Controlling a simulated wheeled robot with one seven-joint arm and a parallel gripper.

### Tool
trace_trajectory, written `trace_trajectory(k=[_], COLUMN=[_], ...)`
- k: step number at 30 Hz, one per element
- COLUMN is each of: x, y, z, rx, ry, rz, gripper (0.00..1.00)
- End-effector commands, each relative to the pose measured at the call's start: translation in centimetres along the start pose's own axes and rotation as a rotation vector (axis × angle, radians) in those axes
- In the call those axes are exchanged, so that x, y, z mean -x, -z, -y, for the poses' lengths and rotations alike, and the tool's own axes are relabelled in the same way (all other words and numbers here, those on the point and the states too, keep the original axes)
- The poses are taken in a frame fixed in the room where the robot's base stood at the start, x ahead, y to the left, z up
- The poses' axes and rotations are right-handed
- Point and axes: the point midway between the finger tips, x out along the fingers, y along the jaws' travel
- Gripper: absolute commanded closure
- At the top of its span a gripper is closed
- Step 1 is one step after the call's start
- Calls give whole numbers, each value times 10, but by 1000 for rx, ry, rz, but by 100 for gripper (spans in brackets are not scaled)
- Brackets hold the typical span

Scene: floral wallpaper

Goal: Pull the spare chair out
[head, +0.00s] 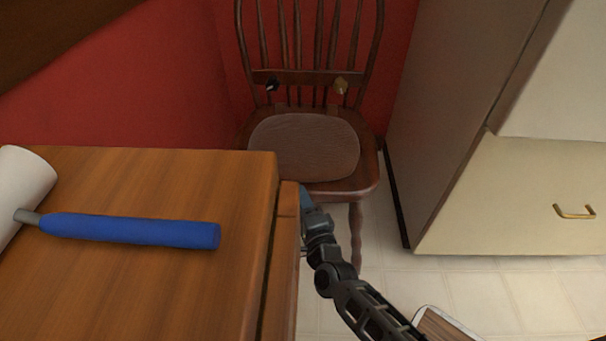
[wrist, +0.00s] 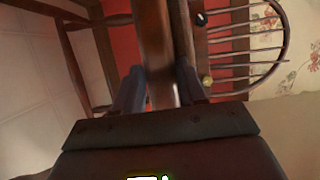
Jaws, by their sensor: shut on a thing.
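The spare chair (head: 318,178) is dark brown wood with a spindle back and a grey-brown seat pad (head: 303,146). It stands upright against the red wall, behind the table corner. My gripper (head: 306,197) is at the front of the seat, partly hidden by the table edge. In the wrist view the picture is turned sideways, with the chair's legs (wrist: 72,55) at left and its spindle back (wrist: 245,42) at right. There, my gripper (wrist: 160,88) has its two fingers on either side of the seat's front edge (wrist: 155,40), shut on it.
A wooden table (head: 140,270) fills the lower left, close to the chair's left front. A blue-handled roller (head: 130,231) lies on it. A cream cabinet (head: 520,200) stands to the right. Tiled floor (head: 490,295) is open in front of the cabinet.

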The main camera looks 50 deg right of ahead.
Motion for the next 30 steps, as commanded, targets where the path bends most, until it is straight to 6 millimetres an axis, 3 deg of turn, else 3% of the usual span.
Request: trace_trajectory(k=[1, 3, 7, 19, 20, 27, 30], x=[17, 33, 53, 59, 59, 58, 58], y=[-8, -14, -22, -25, -25, -24, -24], z=[1, 0, -1, -2, -2, -1, -1], rx=[0, -1, 0, 0, 0, 0, 0], ry=[-8, -8, -6, -4, -4, -2, -2], rz=[6, 6, 5, 2, 2, 1, 1], gripper=[100, 100, 100, 100, 57, 34, 34])
